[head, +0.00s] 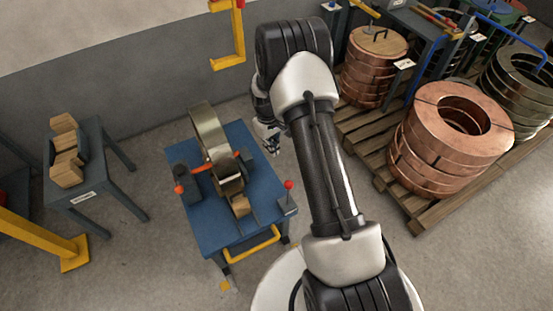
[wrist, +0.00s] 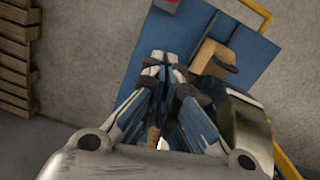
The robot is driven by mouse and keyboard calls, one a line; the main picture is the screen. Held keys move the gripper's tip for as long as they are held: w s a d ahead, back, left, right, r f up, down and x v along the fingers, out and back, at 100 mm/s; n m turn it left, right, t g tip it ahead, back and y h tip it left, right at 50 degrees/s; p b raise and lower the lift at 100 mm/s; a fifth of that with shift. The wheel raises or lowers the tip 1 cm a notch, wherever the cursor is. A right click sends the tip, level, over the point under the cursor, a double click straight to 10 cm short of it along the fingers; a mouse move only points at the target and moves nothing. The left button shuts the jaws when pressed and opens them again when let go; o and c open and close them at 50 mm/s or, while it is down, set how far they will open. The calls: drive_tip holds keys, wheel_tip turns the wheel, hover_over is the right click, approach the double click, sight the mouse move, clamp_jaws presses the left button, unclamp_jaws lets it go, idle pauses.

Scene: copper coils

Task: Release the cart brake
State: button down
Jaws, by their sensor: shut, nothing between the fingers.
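The blue cart (head: 255,215) stands on the floor left of my arm, and its blue top (wrist: 265,60) also shows in the wrist view. A lever with a red knob (head: 289,184) rises from a grey block at the cart's right front corner. I cannot tell for certain whether it is the brake. A bit of red (wrist: 172,2) shows at the wrist view's top edge. My gripper (head: 272,147) is over the cart's back right corner, partly hidden by my arm. In the wrist view, its fingers (wrist: 165,68) are together and empty.
A metal coil (head: 211,135) stands on the cart, with an orange bar (head: 215,162) across it. A yellow handle (head: 252,244) is at the front. Copper coils (head: 450,140) sit on a pallet (head: 420,215) at right. A side table (head: 85,200) holds wooden blocks at left.

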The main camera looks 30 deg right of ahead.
drive_tip(key=shift+s, duration=0.15)
drive_tip(key=s+d+f+b, duration=0.1)
drive_tip(key=s+f, duration=0.3)
drive_tip(key=f, duration=0.6)
drive_tip(key=shift+d+f+b, duration=0.2)
drive_tip(key=shift+f+b, duration=0.2)
drive_tip(key=shift+b, duration=0.45)
